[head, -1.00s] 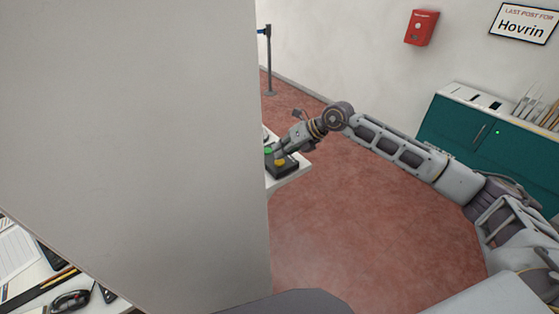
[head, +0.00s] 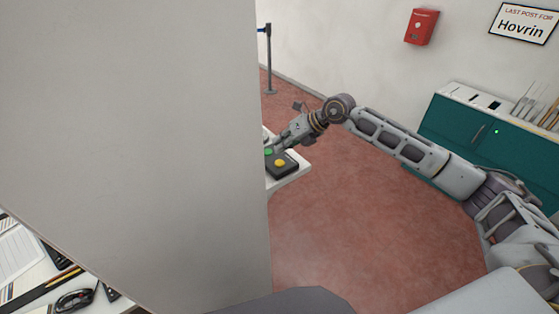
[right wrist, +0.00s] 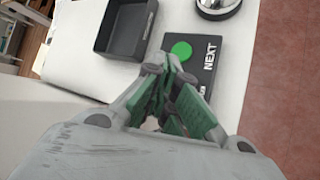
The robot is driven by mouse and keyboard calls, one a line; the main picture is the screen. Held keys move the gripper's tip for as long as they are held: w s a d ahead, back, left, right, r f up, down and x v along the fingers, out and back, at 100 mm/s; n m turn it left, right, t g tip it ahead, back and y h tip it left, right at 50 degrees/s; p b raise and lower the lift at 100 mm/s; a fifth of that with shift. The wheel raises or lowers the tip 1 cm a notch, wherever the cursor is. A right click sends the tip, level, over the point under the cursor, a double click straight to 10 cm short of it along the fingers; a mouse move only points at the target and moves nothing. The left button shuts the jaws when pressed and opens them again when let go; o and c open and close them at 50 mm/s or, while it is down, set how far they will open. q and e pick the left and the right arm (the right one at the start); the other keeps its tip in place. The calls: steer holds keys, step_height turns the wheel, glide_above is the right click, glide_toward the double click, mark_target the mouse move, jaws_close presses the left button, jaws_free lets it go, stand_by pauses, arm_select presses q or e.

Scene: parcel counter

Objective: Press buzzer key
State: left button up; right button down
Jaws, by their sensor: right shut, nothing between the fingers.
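The buzzer unit (head: 287,168) is a black box on the white counter, just right of the grey panel's edge in the head view. It has a green key (head: 269,152) and a yellow key (head: 280,163). In the right wrist view the box (right wrist: 205,65) bears the word NEXT, and its green key (right wrist: 181,50) shows just beyond my fingertips; the yellow key is hidden there. My right gripper (head: 279,148) is shut and empty, close over the box by the green key. It also shows in the right wrist view (right wrist: 165,66). I cannot tell whether it touches. My left gripper is out of view.
A large grey panel (head: 130,130) hides much of the head view's left and part of the counter (head: 294,178). A black tray (right wrist: 125,30) and a silver bell (right wrist: 217,6) stand near the buzzer. Red floor (head: 360,230) is open to the right.

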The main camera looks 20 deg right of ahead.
mark_target(280, 161)
steer(key=shift+r+p, duration=0.7)
steer(key=shift+r, duration=0.8)
